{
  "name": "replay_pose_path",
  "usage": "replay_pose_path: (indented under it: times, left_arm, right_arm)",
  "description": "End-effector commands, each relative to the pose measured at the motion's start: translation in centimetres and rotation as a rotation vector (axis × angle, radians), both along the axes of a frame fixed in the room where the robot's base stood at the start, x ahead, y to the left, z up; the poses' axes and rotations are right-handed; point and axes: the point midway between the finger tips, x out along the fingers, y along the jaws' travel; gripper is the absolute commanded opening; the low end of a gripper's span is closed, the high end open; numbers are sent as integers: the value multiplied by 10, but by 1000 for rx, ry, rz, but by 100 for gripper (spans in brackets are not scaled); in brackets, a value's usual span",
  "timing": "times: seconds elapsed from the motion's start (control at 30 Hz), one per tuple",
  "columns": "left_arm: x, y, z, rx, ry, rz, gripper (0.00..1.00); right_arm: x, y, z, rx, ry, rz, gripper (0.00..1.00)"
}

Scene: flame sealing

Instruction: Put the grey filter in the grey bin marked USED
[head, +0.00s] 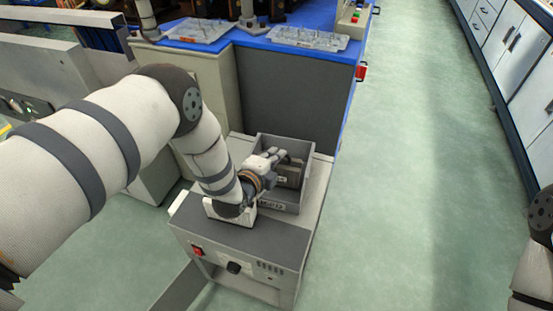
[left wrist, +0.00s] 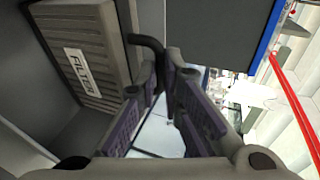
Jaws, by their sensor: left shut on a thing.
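The grey filter (left wrist: 85,68), a ribbed dark grey block with a label reading FILTER, shows at the left of the left wrist view. In the head view the filter (head: 291,175) is inside the grey bin (head: 306,146), partly covered by my gripper. My left gripper (head: 281,157) reaches into the bin from the left. In the left wrist view its fingers (left wrist: 162,85) are shut on the filter's black bent handle (left wrist: 146,41). I cannot tell whether the filter touches the bin floor. The bin's front label is partly hidden by my wrist.
The bin stands on a grey cabinet (head: 240,240) with a red switch and a black knob. Behind it is a blue-topped bench (head: 235,36) with clear trays (head: 308,39). Open green floor (head: 420,170) lies to the right, with white drawers (head: 510,50) beyond.

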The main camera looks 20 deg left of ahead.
Motion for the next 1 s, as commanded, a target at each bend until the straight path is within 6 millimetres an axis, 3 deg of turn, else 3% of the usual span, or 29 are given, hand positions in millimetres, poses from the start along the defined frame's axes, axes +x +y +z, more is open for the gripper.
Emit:
replay_pose_path:
  times: [0.03,0.4,0.5,0.87,1.0]
  left_arm:
    - [0,0,-8,0,1,0,0]
    - [1,0,-10,0,-4,-1,0]
    - [1,0,-9,0,-4,0,28]
    - [1,0,-2,-1,-8,0,28]
    - [-20,2,8,-1,-8,-2,28]
  right_arm:
    - [-3,0,-3,-1,10,0,40]
    - [-4,0,-4,0,12,1,40]
    - [-3,0,-4,0,11,1,40]
    - [0,0,-1,0,1,1,40]
    - [7,0,8,0,-24,0,40]
